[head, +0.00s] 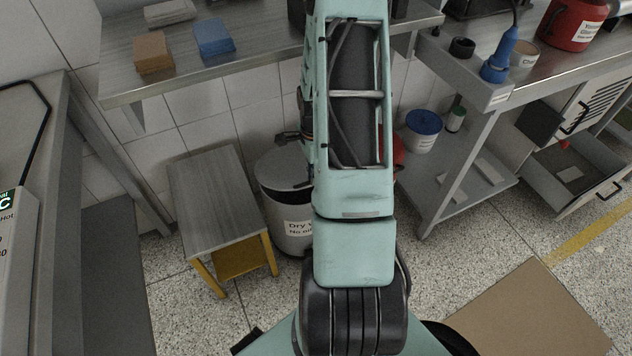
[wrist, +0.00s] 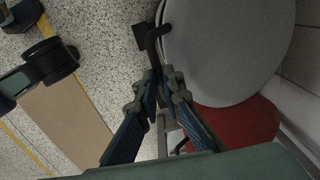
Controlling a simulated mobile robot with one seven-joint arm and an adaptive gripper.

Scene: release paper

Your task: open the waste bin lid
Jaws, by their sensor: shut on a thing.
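The grey waste bin (head: 298,228) stands on the floor behind my arm, with a label partly reading "Dry" on its front.
A small metal-topped stool (head: 212,190) stands left of the bin. A red container (wrist: 235,128) is close to the bin. A shelf (head: 455,185) with a blue-lidded tub (head: 423,128) stands at right. A worktop (head: 270,62) overhangs behind. Cardboard (head: 530,315) lies on the floor.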

